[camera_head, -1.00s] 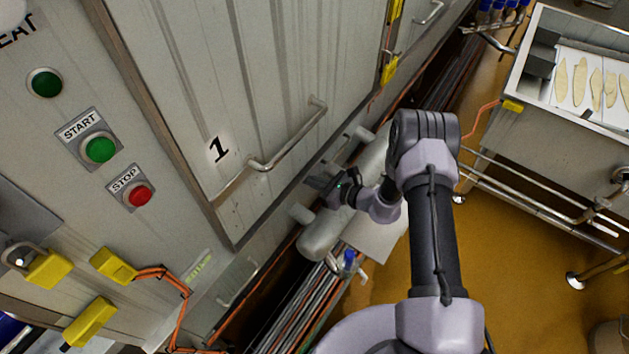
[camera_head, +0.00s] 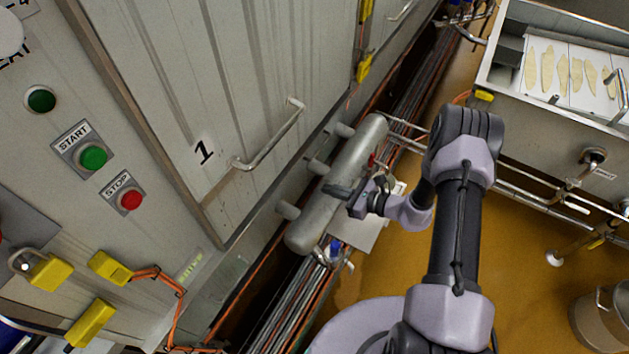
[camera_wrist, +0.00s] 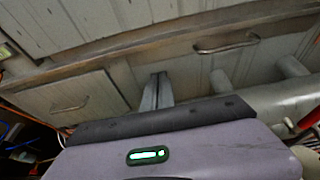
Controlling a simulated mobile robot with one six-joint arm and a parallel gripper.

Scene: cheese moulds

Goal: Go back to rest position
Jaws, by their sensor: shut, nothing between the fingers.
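My gripper (camera_head: 338,190) is shut and empty. In the head view it points left toward the cabinet, in front of a grey horizontal cylinder (camera_head: 352,172), whose middle it partly covers. My arm is bent, with its elbow to the right above the yellow floor. In the wrist view the closed fingers (camera_wrist: 157,92) show at the centre, with the cabinet's lower edge behind them. I cannot tell the exact gap between the fingers and the cylinder.
The large grey cabinet door marked 1 (camera_head: 215,110) has a bar handle (camera_head: 272,140). Green START (camera_head: 93,157) and red STOP (camera_head: 130,199) buttons sit at left. Pipes and cables run along the cabinet's base. A steel basin (camera_head: 545,118) stands upper right, a metal bucket (camera_head: 598,318) lower right. Open floor lies between.

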